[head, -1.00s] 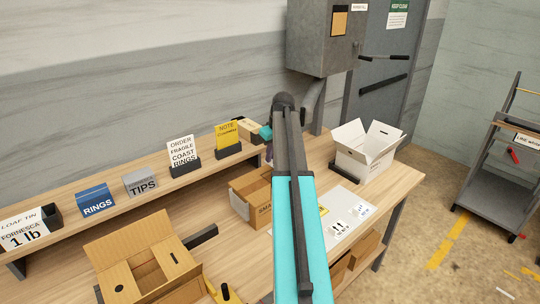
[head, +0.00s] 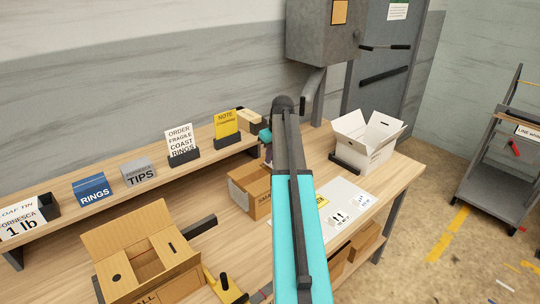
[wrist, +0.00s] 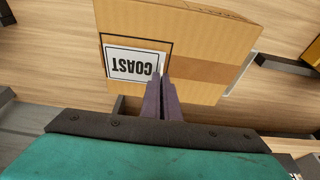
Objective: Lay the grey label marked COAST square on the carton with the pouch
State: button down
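The COAST label (wrist: 133,65), pale with a dark border, is over the brown carton (wrist: 205,30) in the wrist view, its lettering upside down. It overlaps a black outlined rectangle (wrist: 135,38) on the carton and sits a little off from it. My gripper (wrist: 163,80) has its purple fingers together at the label's right edge and seems to pinch it. I cannot tell whether the label touches the carton. In the head view the carton (head: 258,186) is on the bench, partly behind my arm, which hides the label and most of the gripper. I cannot make out a pouch for certain.
An open brown box (head: 107,240) is at the front left and an open white box (head: 384,135) at the back right. A sheet (head: 345,203) with printed marks lies right of my arm. The shelf holds RINGS (head: 92,190) and TIPS (head: 138,170) blocks and cards.

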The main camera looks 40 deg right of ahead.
jog(key=shift+f, duration=0.45)
jog(key=shift+f, duration=0.35)
dwell(0.5)
jog(key=c, duration=1.9)
grip_release()
jog(key=shift+c, duration=0.2)
jog(key=shift+r, duration=0.1)
jog(key=b+v, duration=0.4)
jog(key=v, duration=0.9)
jog(key=shift+r, duration=0.35)
jog(key=shift+s, duration=0.1)
